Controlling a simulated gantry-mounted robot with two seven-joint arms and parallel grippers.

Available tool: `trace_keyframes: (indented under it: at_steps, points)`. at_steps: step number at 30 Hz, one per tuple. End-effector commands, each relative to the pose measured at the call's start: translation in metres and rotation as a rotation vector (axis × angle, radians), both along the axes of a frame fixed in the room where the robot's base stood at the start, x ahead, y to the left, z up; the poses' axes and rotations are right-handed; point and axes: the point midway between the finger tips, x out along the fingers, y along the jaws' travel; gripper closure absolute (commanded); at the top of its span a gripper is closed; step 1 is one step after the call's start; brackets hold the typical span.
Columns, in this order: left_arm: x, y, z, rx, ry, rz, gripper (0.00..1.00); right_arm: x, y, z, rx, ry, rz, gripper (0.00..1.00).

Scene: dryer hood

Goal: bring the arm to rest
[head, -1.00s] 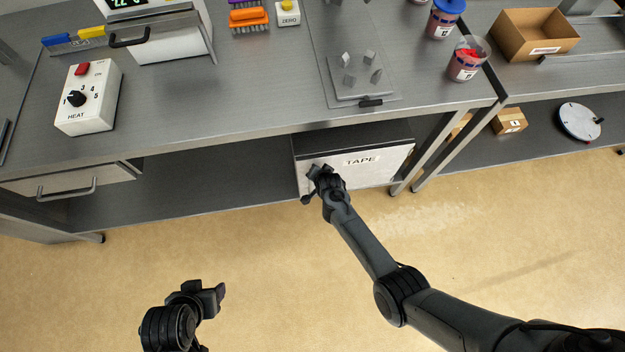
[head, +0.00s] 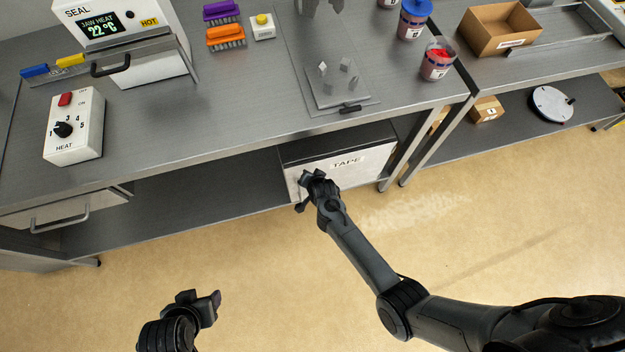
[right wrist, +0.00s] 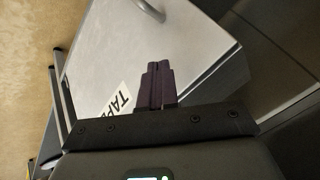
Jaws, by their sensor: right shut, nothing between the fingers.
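My right gripper (head: 308,178) is in front of the left part of the white TAPE box (head: 372,160) under the bench in the head view. In the right wrist view its dark purple fingers (right wrist: 155,84) are together and empty, in front of the white panel of the TAPE box (right wrist: 125,55). I cannot tell whether they touch the panel. My left gripper (head: 200,299) is low at the left over the floor, well apart from the bench. Its finger gap is not clear.
The steel bench (head: 225,115) carries a heat control box (head: 78,135), a sealer (head: 135,60), brushes (head: 225,37) and cups (head: 437,62). A drawer with a handle (head: 62,217) is at the lower left. A second bench stands at the right. The floor (head: 250,260) in front is clear.

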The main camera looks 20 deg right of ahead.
Motion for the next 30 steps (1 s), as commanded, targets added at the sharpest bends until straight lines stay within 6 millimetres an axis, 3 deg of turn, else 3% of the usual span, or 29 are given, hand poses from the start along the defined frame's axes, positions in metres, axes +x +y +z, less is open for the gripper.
trace_keyframes:
  at_steps: [4,12,16,20,25,30]
  points:
    - [0.000,-0.002,0.015,-0.007,0.001,0.004,0.41,-0.019,0.003,0.021,0.003,0.004,0.001,1.00]
    - [-0.001,-0.002,0.023,-0.008,0.002,0.005,0.41,-0.037,0.004,0.036,0.004,0.008,0.003,1.00]
    - [-0.001,-0.002,0.023,-0.007,0.002,0.004,0.41,-0.047,0.004,0.031,0.003,0.022,0.003,1.00]
    - [-0.001,-0.001,0.023,-0.003,0.003,0.002,0.41,-0.069,-0.003,0.013,-0.008,0.059,0.003,1.00]
    - [-0.001,0.000,0.022,0.002,0.003,-0.002,0.41,-0.120,-0.033,-0.011,-0.054,0.108,0.004,1.00]
    - [-0.001,0.002,0.022,0.007,0.003,-0.004,0.41,-0.162,-0.067,0.018,-0.105,0.110,0.070,1.00]
